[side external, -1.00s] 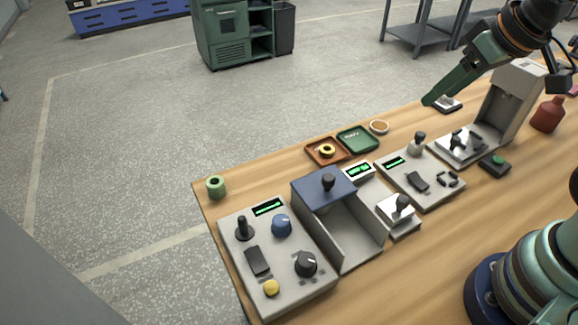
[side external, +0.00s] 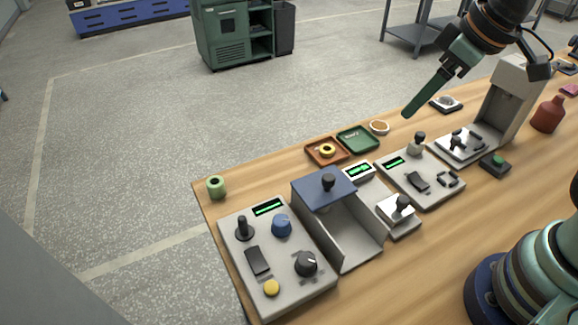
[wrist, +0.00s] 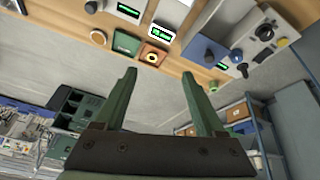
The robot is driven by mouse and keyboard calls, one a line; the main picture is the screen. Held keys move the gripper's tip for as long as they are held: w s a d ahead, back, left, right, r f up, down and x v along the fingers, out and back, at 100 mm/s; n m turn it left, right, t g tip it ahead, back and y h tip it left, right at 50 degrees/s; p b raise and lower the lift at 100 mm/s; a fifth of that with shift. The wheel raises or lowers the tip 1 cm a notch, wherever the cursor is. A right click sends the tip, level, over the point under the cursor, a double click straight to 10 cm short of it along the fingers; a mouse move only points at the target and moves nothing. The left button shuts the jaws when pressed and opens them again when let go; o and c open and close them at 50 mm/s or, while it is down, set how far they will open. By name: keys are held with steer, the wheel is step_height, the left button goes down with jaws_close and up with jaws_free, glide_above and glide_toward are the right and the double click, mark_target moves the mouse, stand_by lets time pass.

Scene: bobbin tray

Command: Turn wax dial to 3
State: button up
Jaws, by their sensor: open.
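A grey control panel (side external: 284,288) at the left end of the bench carries a blue round dial (side external: 281,225) and a black dial (side external: 306,263) with a pale pointer mark. I cannot read which is the wax dial, nor any scale number. Both also show in the wrist view, the blue dial (wrist: 205,50) and the black dial (wrist: 264,31). My gripper (side external: 407,113) is raised in the air over the bench's far edge, well right of the panel. Its two green fingers are apart and empty in the wrist view (wrist: 159,75).
The panel also has a black lever (side external: 243,229), a black rocker (side external: 257,261) and a yellow button (side external: 271,287). A bin with a blue lid (side external: 310,191) stands beside it. A green bobbin (side external: 215,187) stands at the far left corner. Several other devices fill the bench rightward.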

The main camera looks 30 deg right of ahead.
steer(key=a+f+n+g, duration=0.3)
steer(key=a+n, duration=0.7)
steer(key=a, duration=0.2)
steer(key=n+g, duration=0.2)
steer(key=n, duration=0.9)
glide_toward(306, 260)
steer(key=shift+h, duration=0.3)
steer(key=f, duration=0.9)
steer(key=shift+s+a, duration=0.1)
steer(key=shift+a, duration=0.1)
jaws_close()
